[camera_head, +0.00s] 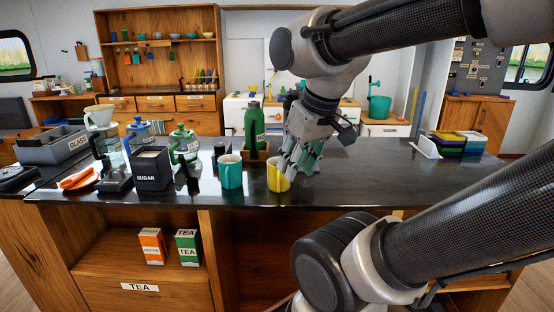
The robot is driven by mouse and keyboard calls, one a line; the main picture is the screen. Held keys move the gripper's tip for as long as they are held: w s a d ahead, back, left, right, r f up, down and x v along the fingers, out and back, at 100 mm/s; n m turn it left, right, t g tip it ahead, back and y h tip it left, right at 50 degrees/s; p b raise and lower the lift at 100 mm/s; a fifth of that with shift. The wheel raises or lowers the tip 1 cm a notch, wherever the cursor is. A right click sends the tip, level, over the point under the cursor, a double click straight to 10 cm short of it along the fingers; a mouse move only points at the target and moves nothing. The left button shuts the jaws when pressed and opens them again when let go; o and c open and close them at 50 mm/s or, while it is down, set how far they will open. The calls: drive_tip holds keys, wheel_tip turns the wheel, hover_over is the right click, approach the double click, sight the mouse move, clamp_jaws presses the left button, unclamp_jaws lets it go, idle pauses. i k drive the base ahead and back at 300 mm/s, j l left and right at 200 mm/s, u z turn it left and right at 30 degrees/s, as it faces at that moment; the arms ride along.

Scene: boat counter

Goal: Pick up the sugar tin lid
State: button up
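The black sugar tin (152,177), marked SUGAR, stands upright at the left of the dark counter. Its top looks pale inside a dark rim; I cannot tell whether that is sugar or a cover. I cannot pick out the lid for certain. A small dark upright object (190,179) stands just right of the tin. My gripper (294,168) points down over the counter's middle, well right of the tin. It is at the right side of a yellow mug (277,180) and overlaps it in view. I cannot tell whether they touch or how far the fingers are spread.
A teal mug (230,172) and a green bottle (254,127) stand between the tin and my gripper. Glass jars with blue (139,132) and green (184,143) tops stand behind the tin. A grey bin (52,150) is far left. The counter right of my gripper is mostly clear.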

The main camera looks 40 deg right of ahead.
sight(113, 182)
drive_tip(key=i+j+z, duration=0.1)
drive_tip(key=j, duration=0.25)
drive_tip(key=i+j+z, duration=0.1)
drive_tip(key=i+j, duration=0.2)
drive_tip(key=i+j+z, duration=0.1)
drive_tip(key=j, duration=0.3)
drive_tip(key=i+j+z, duration=0.1)
drive_tip(key=i+j, duration=0.15)
drive_tip(key=j, duration=0.15)
drive_tip(key=i+j+z, duration=0.1)
drive_tip(key=j, duration=0.3)
drive_tip(key=i+j+z, duration=0.1)
drive_tip(key=j, duration=0.3)
drive_tip(key=i, duration=0.05)
